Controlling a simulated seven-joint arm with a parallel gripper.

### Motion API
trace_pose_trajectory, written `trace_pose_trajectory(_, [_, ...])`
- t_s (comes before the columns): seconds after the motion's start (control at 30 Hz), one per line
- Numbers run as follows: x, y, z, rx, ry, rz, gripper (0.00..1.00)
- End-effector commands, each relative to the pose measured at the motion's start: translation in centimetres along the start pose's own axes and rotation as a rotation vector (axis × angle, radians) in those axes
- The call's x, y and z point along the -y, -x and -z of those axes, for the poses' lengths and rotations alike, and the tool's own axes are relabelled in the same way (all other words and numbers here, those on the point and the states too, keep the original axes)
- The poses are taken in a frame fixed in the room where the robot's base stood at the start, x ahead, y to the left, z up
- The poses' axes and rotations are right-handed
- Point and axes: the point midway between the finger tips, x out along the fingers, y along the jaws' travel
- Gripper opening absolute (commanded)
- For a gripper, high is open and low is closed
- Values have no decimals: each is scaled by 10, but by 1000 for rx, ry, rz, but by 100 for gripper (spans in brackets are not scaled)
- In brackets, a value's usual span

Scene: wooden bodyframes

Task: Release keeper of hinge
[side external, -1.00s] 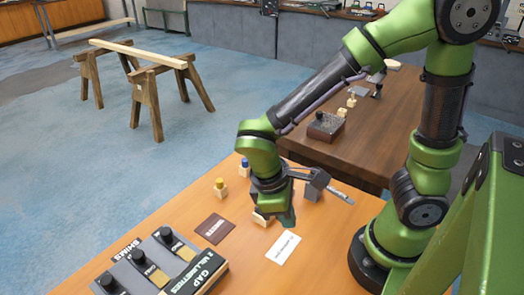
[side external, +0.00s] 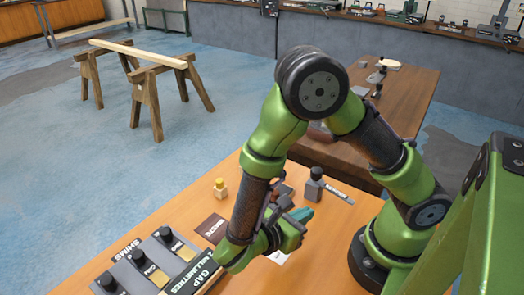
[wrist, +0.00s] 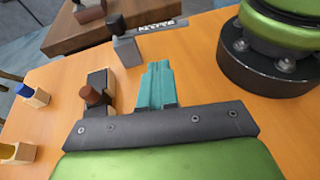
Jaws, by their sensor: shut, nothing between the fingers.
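My gripper (side external: 301,214) has teal fingers, shut and empty, and points right, low over the orange table. In the wrist view the shut fingers (wrist: 155,88) point away from the camera. Just left of them stands a small dark-and-wood block with a brown knob (wrist: 93,96). Beyond the fingertips is a grey block with a dark knob (wrist: 123,46), beside a lettered strip (wrist: 158,26). The grey block also shows in the side view (side external: 314,186). I cannot tell which piece is the hinge keeper. My arm hides part of the table around the gripper.
A yellow-knobbed block (side external: 220,188) and a brown label plate (side external: 213,227) stand left of my arm. A blue-knobbed block (wrist: 33,95) shows in the wrist view. A grey knobbed control panel (side external: 147,262) is at front left. A second brown table (side external: 400,105) stands behind.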

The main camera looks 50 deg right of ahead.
Motion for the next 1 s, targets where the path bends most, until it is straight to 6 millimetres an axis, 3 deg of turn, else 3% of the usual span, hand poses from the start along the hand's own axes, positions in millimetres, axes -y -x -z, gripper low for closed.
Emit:
trace_pose_trajectory(0.2, [1,-49,-1,3,2,4,0])
trace_pose_trajectory(0.4, [1,-79,-8,0,-2,3,0])
trace_pose_trajectory(0.6, [0,-91,-12,-1,-1,1,0])
trace_pose_trajectory(1.0, [2,-95,-13,-1,-1,1,0])
